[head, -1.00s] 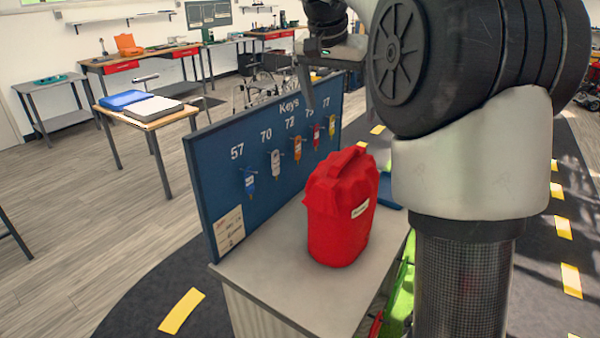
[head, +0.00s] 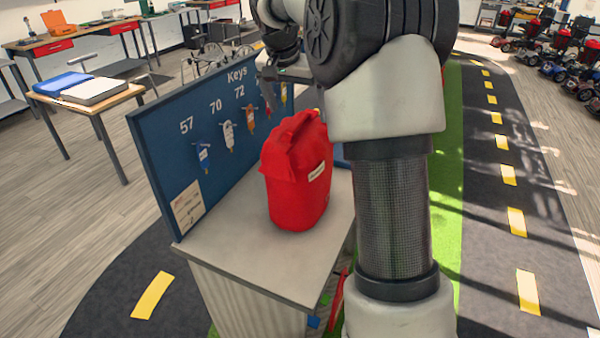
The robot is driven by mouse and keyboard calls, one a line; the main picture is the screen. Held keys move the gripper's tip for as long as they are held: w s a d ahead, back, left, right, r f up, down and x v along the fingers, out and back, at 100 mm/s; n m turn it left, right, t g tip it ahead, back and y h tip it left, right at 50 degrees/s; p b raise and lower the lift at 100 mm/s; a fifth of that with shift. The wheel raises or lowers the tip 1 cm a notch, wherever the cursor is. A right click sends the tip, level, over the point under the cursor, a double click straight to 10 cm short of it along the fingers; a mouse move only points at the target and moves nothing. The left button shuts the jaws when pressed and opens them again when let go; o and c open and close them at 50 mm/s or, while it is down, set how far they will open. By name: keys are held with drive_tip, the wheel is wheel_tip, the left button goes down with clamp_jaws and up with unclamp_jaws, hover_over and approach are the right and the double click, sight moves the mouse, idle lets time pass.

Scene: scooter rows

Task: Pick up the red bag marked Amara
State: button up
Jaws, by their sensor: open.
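A red bag (head: 297,178) stands upright on the grey counter top (head: 245,248) in the head view. It has a folded top with a handle and a small white label on its right side; the writing is too small to read. My gripper (head: 292,108) is open, just above and behind the bag's top as seen here. The gripper is partly hidden by my own arm and the bag, and I cannot tell whether it touches the bag.
A blue key board (head: 165,150) with several hanging key tags stands along the counter's left edge, close to the bag. A small table (head: 95,103) with binders is at left. Parked scooters (head: 560,45) line the far right. The marked track at right is clear.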

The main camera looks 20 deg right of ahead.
sight(300, 117)
drive_tip(key=x, duration=0.4)
drive_tip(key=shift+d+f, duration=0.1)
drive_tip(key=shift+f, duration=0.2)
drive_tip(key=shift+c, duration=0.4)
drive_tip(key=shift+r, duration=0.1)
drive_tip(key=c, duration=1.4)
